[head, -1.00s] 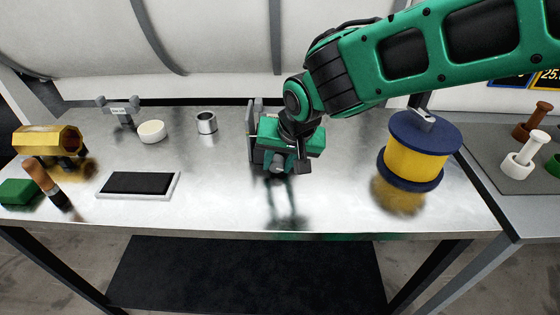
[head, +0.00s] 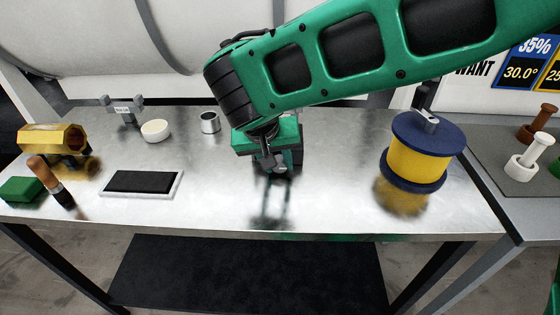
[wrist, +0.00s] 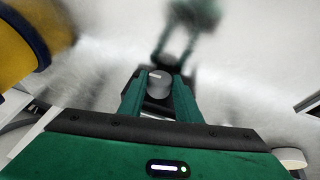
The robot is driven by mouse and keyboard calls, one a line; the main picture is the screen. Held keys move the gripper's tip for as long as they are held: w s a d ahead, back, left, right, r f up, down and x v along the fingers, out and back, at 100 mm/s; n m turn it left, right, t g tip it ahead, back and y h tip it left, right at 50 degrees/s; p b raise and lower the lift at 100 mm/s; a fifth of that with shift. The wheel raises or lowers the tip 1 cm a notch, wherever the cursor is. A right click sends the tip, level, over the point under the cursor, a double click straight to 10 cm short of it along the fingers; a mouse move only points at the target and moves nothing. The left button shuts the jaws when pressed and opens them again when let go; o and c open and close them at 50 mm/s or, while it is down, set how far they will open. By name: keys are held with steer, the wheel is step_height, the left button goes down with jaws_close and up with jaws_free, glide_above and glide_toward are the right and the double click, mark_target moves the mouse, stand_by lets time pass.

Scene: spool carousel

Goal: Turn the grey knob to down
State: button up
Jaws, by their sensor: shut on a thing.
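The grey knob (wrist: 158,80) shows in the wrist view as a short round grey cylinder with a pale mark on its face. It sits between the two green fingers of my gripper (wrist: 160,93), which is shut on it. Which way the mark points is too small to tell surely. In the head view my gripper (head: 272,163) is at the middle of the metal table, and my arm hides the knob and its mount.
The yellow spool (head: 417,160) with blue flanges stands to the right. A metal cup (head: 210,123), a white round dish (head: 155,131) and a black-topped pad (head: 142,183) lie to the left. The table's front middle is clear.

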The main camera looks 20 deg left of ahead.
steer(key=o, duration=1.1)
steer(key=shift+c, duration=0.2)
steer(key=v, duration=1)
steer(key=shift+r, duration=0.35)
steer(key=shift+a, duration=0.1)
